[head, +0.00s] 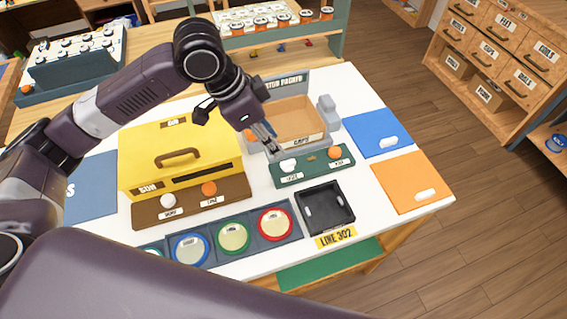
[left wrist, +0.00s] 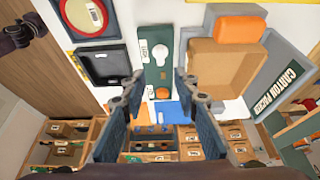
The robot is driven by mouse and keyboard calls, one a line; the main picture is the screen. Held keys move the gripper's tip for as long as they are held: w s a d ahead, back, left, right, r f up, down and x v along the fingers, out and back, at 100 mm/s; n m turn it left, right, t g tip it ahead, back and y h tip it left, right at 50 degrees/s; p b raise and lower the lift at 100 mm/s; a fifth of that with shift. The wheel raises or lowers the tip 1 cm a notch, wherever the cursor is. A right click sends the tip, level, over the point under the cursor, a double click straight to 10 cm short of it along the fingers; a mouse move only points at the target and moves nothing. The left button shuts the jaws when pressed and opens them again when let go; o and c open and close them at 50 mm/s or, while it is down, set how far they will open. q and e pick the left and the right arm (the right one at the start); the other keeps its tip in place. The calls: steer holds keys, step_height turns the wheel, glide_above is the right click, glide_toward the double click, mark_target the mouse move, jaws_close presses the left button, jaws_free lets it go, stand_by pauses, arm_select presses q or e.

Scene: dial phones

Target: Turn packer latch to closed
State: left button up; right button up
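The carton packer (head: 258,146) is a grey machine with an open brown carton bay. It also shows in the left wrist view, where its sign (left wrist: 278,90) reads CARTON PACKER. An orange block (left wrist: 240,28) sits on its grey body. A green panel (head: 309,169) in front carries a white knob (head: 288,165) and an orange knob (head: 334,152), each with a label. I cannot tell which part is the latch. My left gripper (head: 268,144) is over the packer's front left, beside the panel. Its fingers (left wrist: 157,79) are apart with nothing between them. A dark part, perhaps my right gripper (left wrist: 17,34), shows at the edge.
A yellow bin (head: 145,150) with a handle stands left. A black tray (head: 340,218) and round coloured lids (head: 233,237) lie along the front. Blue (head: 362,122) and orange mats (head: 390,195) lie right. A grey upright part (head: 327,108) rises at the packer's right.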

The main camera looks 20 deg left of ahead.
mark_target(287, 162)
arm_select(q)
steer(key=x, duration=0.9)
steer(key=shift+s+a+f+b, duration=0.1)
steer(key=shift+a+f+b, duration=0.15)
steer(key=shift+b, duration=0.1)
jaws_close()
